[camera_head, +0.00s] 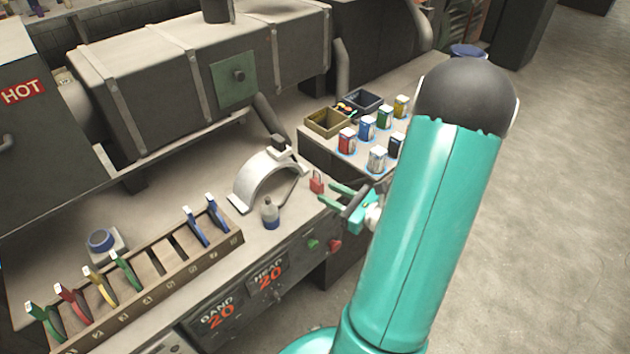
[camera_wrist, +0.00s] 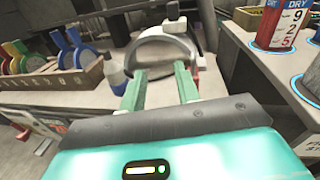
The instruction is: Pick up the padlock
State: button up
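The small red padlock (camera_head: 317,182) stands on the grey bench top, just right of a pale curved arch (camera_head: 268,178). My gripper (camera_head: 325,193) is near the bench's front edge, with its green fingers pointing toward the padlock, close to it. In the wrist view the two fingers of my gripper (camera_wrist: 159,82) are spread apart with nothing visible between them. There a sliver of red, probably the padlock (camera_wrist: 195,74), shows beside the right finger, which hides most of it. I cannot tell whether a finger touches it.
A small bottle (camera_head: 270,214) stands left of the padlock. A wooden rack (camera_head: 150,290) with coloured-handled tools lies along the bench front at left. Several coloured cans, including a red one (camera_head: 347,141), stand on the side bench behind, near an open box (camera_head: 327,122).

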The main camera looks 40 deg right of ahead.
aim_at(313, 170)
jog(key=s+d+f+m+h, duration=0.1)
jog(key=d+f+m+h, duration=0.1)
jog(key=d+m+h, duration=0.15)
jog(key=shift+n+t+y, duration=0.35)
jog(key=shift+t, duration=0.05)
jog(key=w, duration=0.7)
jog(key=shift+r, duration=0.15)
jog(key=w, duration=0.6)
grip_shut()
